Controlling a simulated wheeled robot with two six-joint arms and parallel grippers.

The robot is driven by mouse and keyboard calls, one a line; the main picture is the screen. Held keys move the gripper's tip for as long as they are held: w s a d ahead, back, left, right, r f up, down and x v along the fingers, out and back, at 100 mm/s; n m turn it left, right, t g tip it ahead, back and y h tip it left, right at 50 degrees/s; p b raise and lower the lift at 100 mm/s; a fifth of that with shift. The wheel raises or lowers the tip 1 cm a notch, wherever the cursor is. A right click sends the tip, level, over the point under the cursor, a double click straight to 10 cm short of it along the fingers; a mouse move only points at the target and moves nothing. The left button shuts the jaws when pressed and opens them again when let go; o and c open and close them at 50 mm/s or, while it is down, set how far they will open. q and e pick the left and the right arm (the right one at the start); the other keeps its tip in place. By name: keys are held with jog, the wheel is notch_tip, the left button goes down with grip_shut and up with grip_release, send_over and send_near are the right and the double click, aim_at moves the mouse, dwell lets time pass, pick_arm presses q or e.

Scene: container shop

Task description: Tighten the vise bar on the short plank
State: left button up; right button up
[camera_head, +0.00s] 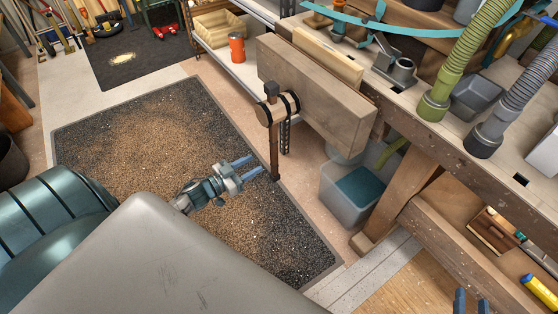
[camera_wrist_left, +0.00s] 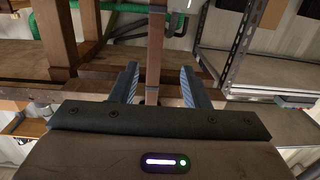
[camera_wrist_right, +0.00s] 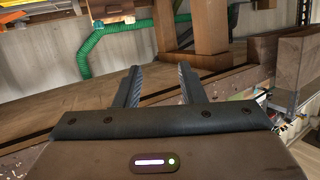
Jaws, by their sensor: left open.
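The vise bar (camera_head: 274,145) is a thin dark wooden handle hanging almost straight down from the vise screw (camera_head: 277,108). The short plank (camera_head: 328,58) is pale wood and sits between the thick wooden vise jaw (camera_head: 315,98) and the bench. My left gripper (camera_head: 257,167) is open, its fingertips just left of the bar's lower end. In the left wrist view the bar (camera_wrist_left: 153,65) shows between the two spread fingers; whether they reach around it is unclear. My right gripper (camera_head: 470,302) is at the bottom right, its fingers apart and empty in the right wrist view (camera_wrist_right: 160,88).
The workbench (camera_head: 465,155) carries a green hose (camera_head: 470,60) and a grey hose (camera_head: 515,105). A clear bin (camera_head: 350,190) stands below the jaw. An orange container (camera_head: 237,47) sits on the shelf behind. The dark mat (camera_head: 150,130) is free floor.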

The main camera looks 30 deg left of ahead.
pick_arm(q)
jog(key=x, duration=1.1)
jog(key=shift+d+r+b, duration=0.3)
jog(key=shift+r+b, duration=0.1)
jog(key=shift+r, duration=0.15)
pick_arm(e)
jog(key=r+t, duration=0.1)
jog(key=r, duration=0.1)
jog(key=w+r+t, duration=0.1)
jog(key=r, duration=0.2)
jog(key=shift+w+d+r+t, duration=0.1)
jog(key=shift+w+r+t, duration=0.1)
jog(key=shift+r+t, duration=0.1)
pick_arm(q)
jog(key=shift+m, duration=0.3)
grip_shut()
